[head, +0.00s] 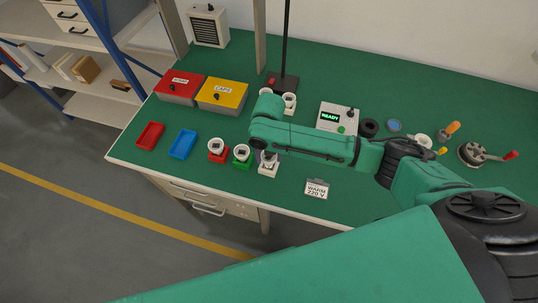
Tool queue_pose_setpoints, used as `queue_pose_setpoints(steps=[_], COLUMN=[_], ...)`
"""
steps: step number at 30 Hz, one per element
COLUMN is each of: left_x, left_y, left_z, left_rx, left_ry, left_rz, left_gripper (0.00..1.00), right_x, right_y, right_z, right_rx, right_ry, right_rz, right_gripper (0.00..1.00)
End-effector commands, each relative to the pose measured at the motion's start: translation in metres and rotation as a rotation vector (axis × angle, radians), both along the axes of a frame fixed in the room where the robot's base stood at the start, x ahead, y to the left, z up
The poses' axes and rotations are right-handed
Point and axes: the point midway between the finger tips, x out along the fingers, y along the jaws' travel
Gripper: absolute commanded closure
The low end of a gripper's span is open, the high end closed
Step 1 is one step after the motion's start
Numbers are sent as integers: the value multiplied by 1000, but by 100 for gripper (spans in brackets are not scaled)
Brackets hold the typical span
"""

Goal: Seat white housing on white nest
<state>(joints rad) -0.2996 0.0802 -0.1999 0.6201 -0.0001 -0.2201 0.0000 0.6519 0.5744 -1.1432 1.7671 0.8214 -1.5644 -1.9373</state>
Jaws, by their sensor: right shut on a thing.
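My right arm reaches in from the right, and its gripper (265,157) points down over the white nest (268,171) near the front edge of the bench. It is shut on the white housing, which is mostly hidden by the gripper and forearm. I cannot tell whether the housing touches the nest or is just above it. To the left, a red nest (217,157) and a green nest (241,165) each hold a white round housing with a dark centre. My left gripper is not in view.
A red tray (150,135) and a blue tray (183,144) lie at the left. Red (180,86) and yellow (222,94) boxes stand behind them. A READY tester (337,118) stands behind my forearm. A "WARM 220 V" card (316,188) lies right of the nest.

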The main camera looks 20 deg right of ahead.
Motion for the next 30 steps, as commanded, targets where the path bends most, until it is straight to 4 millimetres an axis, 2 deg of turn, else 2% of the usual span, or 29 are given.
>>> queue_pose_setpoints(steps=[30], left_x=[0], left_y=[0], left_z=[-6], left_rx=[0], left_ry=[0], left_rz=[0], left_gripper=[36], right_x=[0], right_y=[0], right_z=[-12], right_rx=[0], right_ry=[0], right_rz=[0], right_gripper=[97])
